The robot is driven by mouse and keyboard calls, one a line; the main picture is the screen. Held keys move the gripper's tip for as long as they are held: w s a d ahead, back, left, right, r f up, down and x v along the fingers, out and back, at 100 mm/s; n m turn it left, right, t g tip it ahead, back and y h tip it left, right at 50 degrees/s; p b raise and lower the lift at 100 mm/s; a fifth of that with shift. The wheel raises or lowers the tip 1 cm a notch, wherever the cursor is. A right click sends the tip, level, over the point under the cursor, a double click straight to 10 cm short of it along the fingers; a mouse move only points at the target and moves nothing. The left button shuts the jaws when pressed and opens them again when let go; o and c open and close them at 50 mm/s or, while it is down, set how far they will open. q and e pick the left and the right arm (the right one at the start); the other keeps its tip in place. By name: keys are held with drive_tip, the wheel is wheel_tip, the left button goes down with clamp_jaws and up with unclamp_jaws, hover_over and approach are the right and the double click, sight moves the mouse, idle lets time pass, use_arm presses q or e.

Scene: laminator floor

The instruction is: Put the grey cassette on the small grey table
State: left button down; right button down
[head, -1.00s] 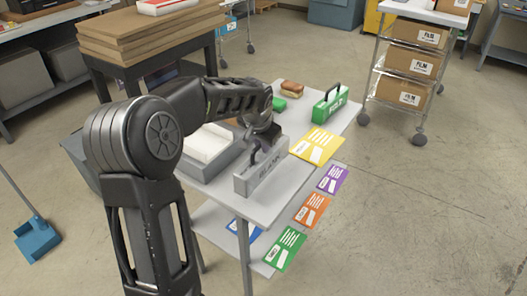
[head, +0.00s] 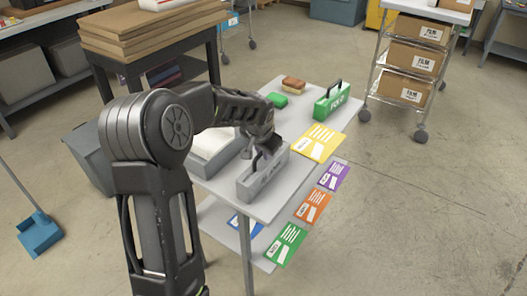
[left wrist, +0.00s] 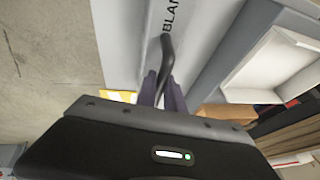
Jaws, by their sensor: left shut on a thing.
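The grey cassette (head: 263,178), marked with dark lettering, is upright at the near end of the small grey table (head: 282,188). Its lower edge looks on or very close to the tabletop; I cannot tell if it touches. My left gripper (head: 263,150) is above it, shut on its dark handle. In the left wrist view the fingers (left wrist: 163,92) close around the handle (left wrist: 166,60), and the cassette's pale face (left wrist: 180,25) shows part of the word BLANK. My right gripper is not in view.
A grey tray with white sheets (head: 212,143) stands left of the cassette. A green case (head: 331,105), a yellow card (head: 318,146), a green block (head: 277,100) and a brown brush (head: 293,86) are farther back. Coloured cards, including a green one (head: 286,244), are on the lower shelf.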

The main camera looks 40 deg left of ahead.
use_arm(q)
drive_tip(key=c, duration=1.9)
unclamp_jaws()
drive_tip(key=shift+f, duration=0.15)
drive_tip(key=o, duration=0.4)
drive_tip(key=shift+o, duration=0.2)
drive_tip(key=shift+r, duration=0.4)
drive_tip(key=b+v, duration=0.2)
drive_tip(key=v, duration=0.9)
drive_tip(key=shift+s+r, duration=0.25)
drive_tip(key=shift+d, duration=0.15)
